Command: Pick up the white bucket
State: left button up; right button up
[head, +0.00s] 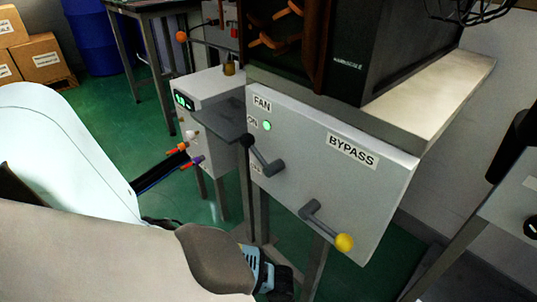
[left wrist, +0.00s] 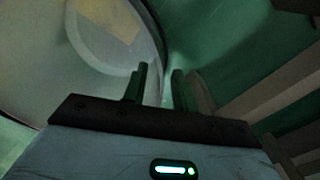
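The white bucket (left wrist: 95,75) fills the upper left of the left wrist view as a large pale round shape with a curved rim. Something yellowish shows inside it. My left gripper (left wrist: 161,72) is open, its two dark fingers at the rim. One finger overlaps the bucket's inside and the other is over the green floor, so the rim appears to run between them. I cannot tell whether either finger touches it. My right gripper is not in view.
A grey panel (head: 325,180) marked FAN and BYPASS, with lever handles, stands just above my left wrist. A smaller control box (head: 210,105) with coloured knobs is left of it. Metal legs (head: 317,270) stand close by. Cardboard boxes (head: 40,58) and a blue barrel (head: 90,35) are farther back.

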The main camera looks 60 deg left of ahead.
pick_arm(q)
jog(key=shift+f+b, duration=0.3)
jog(key=shift+f, duration=0.65)
jog(key=shift+r, duration=0.1)
grip_shut()
dwell(0.5)
